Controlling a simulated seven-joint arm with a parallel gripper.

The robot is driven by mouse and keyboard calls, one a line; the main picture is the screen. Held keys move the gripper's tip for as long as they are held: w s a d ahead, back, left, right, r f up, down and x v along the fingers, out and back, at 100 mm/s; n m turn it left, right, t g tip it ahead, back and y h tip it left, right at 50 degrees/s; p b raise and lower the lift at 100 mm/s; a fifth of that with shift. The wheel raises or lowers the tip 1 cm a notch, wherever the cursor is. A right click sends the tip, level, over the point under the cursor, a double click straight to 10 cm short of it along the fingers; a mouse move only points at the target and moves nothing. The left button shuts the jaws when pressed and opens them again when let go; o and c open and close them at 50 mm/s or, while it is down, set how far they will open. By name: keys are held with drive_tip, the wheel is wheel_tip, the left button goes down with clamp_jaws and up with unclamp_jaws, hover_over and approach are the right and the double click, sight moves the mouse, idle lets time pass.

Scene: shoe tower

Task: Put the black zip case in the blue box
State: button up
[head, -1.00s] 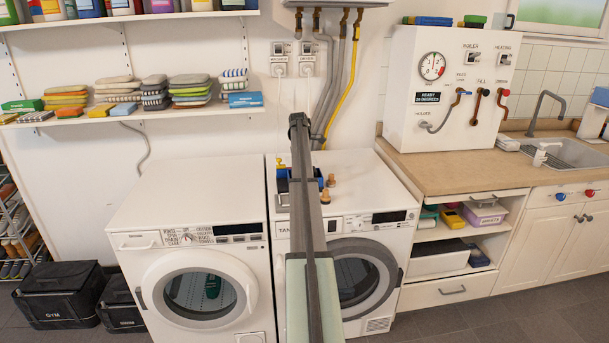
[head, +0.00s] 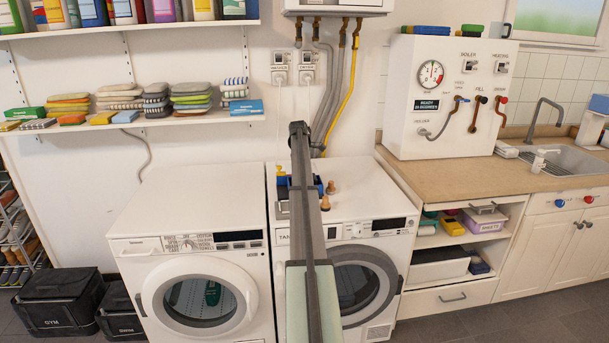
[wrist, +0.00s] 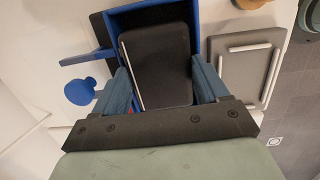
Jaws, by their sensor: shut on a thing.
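The black zip case (wrist: 160,62) shows between my two fingers in the wrist view, with a pale zip line along its left side. My gripper (wrist: 162,85) is shut on it, one blue-grey finger at each side. The blue box (wrist: 196,18) surrounds the far part of the case, its walls showing at the back and right. Whether the case rests on the box floor cannot be told. In the head view the blue box (head: 283,188) is on top of the right-hand machine, partly hidden by my arm. My gripper and the case are hidden there.
A grey case with pale edging (wrist: 245,65) lies right of the box in the wrist view. A blue knob-like piece (wrist: 80,91) is at its left. Wooden pegs (head: 331,187) stand on the machine beside the box. The left washing machine top (head: 195,190) is clear.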

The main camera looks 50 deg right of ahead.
drive_tip(key=o, duration=1.1)
drive_tip(key=f, duration=0.2)
drive_tip(key=s+a+f, duration=0.1)
drive_tip(key=f, duration=0.1)
drive_tip(key=shift+a, duration=0.1)
drive_tip(key=shift+o, duration=0.2)
drive_tip(key=r, duration=0.4)
drive_tip(key=w+r, duration=0.1)
drive_tip(key=r, duration=0.3)
drive_tip(key=w+r, duration=0.1)
drive_tip(key=r, duration=0.3)
drive_tip(key=shift+r, duration=0.35)
drive_tip(key=shift+w, duration=0.1)
